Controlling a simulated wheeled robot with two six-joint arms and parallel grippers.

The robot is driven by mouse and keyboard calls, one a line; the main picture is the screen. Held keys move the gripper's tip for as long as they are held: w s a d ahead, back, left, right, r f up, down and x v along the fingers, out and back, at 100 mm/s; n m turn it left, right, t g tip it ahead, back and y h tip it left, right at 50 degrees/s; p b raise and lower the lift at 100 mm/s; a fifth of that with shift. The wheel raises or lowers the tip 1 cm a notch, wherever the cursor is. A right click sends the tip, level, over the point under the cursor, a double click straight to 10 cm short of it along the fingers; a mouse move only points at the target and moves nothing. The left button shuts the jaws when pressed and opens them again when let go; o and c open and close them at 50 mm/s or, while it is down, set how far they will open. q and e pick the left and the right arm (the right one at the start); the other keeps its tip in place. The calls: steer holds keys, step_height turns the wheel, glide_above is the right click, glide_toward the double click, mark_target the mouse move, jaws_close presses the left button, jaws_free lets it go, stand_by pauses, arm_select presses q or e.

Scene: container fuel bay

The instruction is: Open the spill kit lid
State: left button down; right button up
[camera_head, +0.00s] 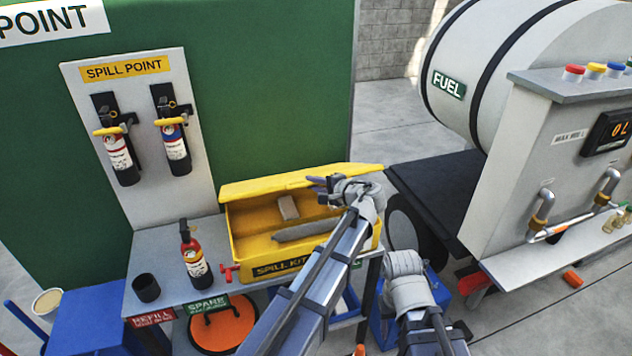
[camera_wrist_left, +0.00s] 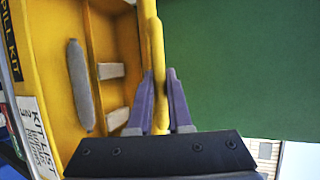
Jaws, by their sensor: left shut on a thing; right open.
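The yellow spill kit (camera_head: 236,240) sits on the grey bench with its inside showing. Its yellow lid (camera_head: 255,186) stands raised along the back edge. My left gripper (camera_head: 322,186) is at the lid's right part. In the left wrist view, the two purple-grey fingers of my left gripper (camera_wrist_left: 160,85) are shut on the lid's yellow edge (camera_wrist_left: 157,50). Inside the box lie a long grey roll (camera_head: 305,230) and a pale block (camera_head: 288,208); the left wrist view shows the roll (camera_wrist_left: 79,85) and several pale pieces. My right wrist shows at lower right; its fingers are hidden.
A red extinguisher (camera_head: 195,256) and a black cup (camera_head: 146,288) stand on the bench (camera_head: 165,245), left of the kit. The green wall (camera_head: 270,90) rises close behind.

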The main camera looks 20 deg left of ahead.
arm_select(q)
steer(key=w+a+r+g+h+p, duration=0.2)
steer(key=w+a+r+p, duration=0.4)
steer(key=p, duration=0.9)
steer(key=shift+w+a+r+m, duration=0.2)
steer(key=shift+w+r+m, duration=0.2)
steer(key=shift+w+r, duration=1.95)
steer(key=shift+s+r, duration=0.55)
steer(key=shift+s, duration=0.05)
steer(key=c, duration=0.8)
jaws_free()
steer(key=shift+c, duration=0.2)
